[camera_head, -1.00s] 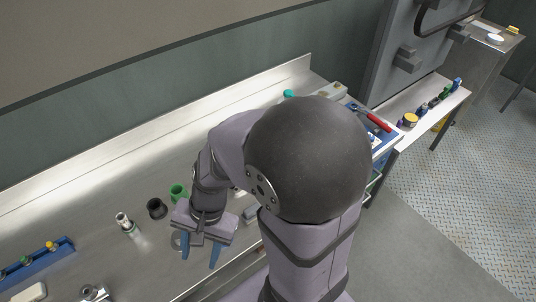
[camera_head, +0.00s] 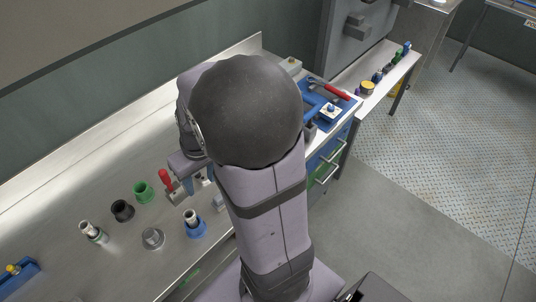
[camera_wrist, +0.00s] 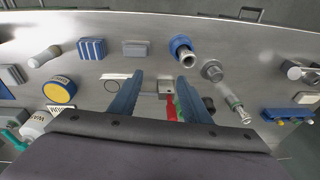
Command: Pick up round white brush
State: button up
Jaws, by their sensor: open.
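My gripper (camera_wrist: 160,92) shows in the wrist view with its two blue fingers spread apart and nothing held between them. In the head view it is mostly hidden behind my arm, low over the metal bench (camera_head: 100,205). I cannot clearly identify a round white brush. A pale, rounded cylinder (camera_wrist: 45,56) lies at the upper left of the wrist view, left of the fingers and apart from them; I cannot tell whether it is the brush. A red-handled tool with a metal block (camera_wrist: 165,86) shows between the fingers, beneath them.
In the wrist view, a yellow disc (camera_wrist: 59,92), a blue ribbed block (camera_wrist: 91,49) and a blue-collared cylinder (camera_wrist: 183,50) stand around the gripper. The head view shows a green cup (camera_head: 143,192), a black cup (camera_head: 122,210) and a blue tray (camera_head: 340,101).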

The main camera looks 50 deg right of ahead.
jog(key=w+d+f+m+t+h+b, duration=0.1)
jog(key=w+d+f+b, duration=0.2)
jog(key=d, duration=0.5)
jog(key=w+d+f+m+t+b, duration=0.1)
jog(key=w+d+f+b, duration=0.15)
jog(key=d, duration=0.55)
jog(key=shift+m+h, duration=0.3)
jog(key=shift+h, duration=0.2)
jog(key=s+d+f, duration=0.1)
jog(key=d, duration=0.3)
jog(key=s+d+f, duration=0.1)
jog(key=d, duration=0.3)
jog(key=s+d+f, duration=0.1)
jog(key=d+f, duration=0.1)
jog(key=d, duration=0.3)
jog(key=shift+d, duration=0.1)
jog(key=shift+s+f, duration=0.3)
jog(key=shift+f, duration=0.05)
jog(key=shift+p+x, duration=1.15)
jog(key=shift+x, duration=2.5)
jog(key=shift+s, duration=0.1)
